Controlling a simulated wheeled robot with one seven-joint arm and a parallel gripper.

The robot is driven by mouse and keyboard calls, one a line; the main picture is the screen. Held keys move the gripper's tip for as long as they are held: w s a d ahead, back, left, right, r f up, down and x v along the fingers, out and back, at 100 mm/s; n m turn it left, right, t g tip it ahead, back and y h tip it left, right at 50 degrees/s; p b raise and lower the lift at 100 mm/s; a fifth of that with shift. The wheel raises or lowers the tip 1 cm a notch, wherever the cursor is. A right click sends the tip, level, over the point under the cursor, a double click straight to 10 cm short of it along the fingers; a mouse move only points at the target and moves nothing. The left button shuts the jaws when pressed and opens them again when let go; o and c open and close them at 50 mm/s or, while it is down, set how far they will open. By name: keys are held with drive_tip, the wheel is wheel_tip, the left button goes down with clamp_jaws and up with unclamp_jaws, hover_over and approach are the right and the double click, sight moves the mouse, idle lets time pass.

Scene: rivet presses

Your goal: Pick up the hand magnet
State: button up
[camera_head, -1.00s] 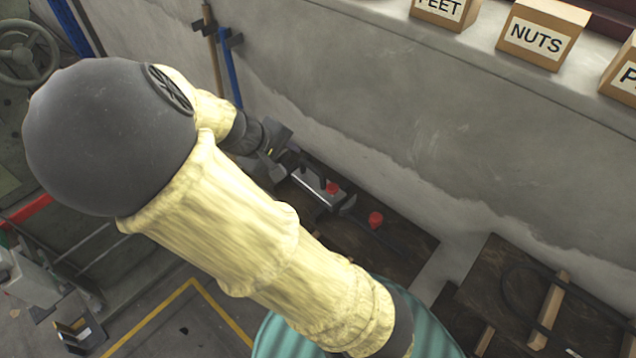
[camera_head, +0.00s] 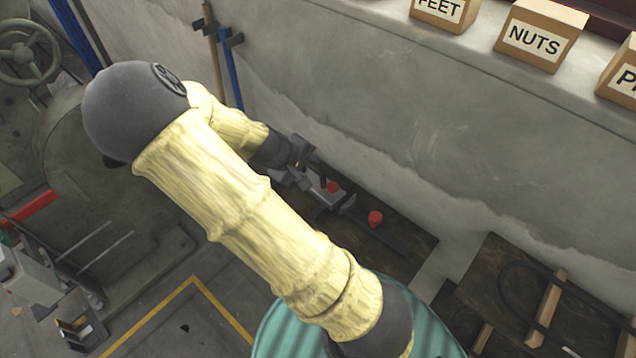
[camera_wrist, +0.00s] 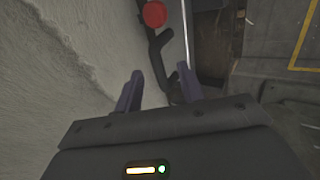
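A pale metal block (camera_head: 323,195) with a red knob (camera_head: 333,187) on it lies on the dark bench top by the wall in the head view. It looks like the hand magnet, but my gripper (camera_head: 312,170) partly covers it. In the wrist view a black bent bar (camera_wrist: 158,50) with a red knob (camera_wrist: 154,14) runs beside a bright metal edge (camera_wrist: 187,35). My gripper (camera_wrist: 158,78) is open, with its two fingers apart. The bar's near end lies in view between and beyond the fingertips; contact cannot be told.
A second red knob (camera_head: 375,218) stands on the dark bench (camera_head: 405,262), right of the block. The grey wall (camera_head: 400,130) rises close behind the bench. Boxes labelled FEET and NUTS (camera_head: 540,36) sit on the ledge above. Another dark bench (camera_head: 500,270) stands at right.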

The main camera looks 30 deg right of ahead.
sight(316, 170)
drive_tip(key=shift+w+d+f, duration=0.15)
drive_tip(key=shift+d+f, duration=0.2)
drive_tip(key=shift+f, duration=0.2)
drive_tip(key=shift+d+f+p, duration=0.15)
drive_tip(key=shift+d+p, duration=0.15)
drive_tip(key=p+x, duration=0.1)
drive_tip(key=x, duration=0.3)
drive_tip(key=shift+d+p, duration=0.1)
drive_tip(key=shift+p, duration=0.3)
drive_tip(key=shift+w+d+f, duration=0.1)
drive_tip(key=shift+f, duration=0.1)
clamp_jaws()
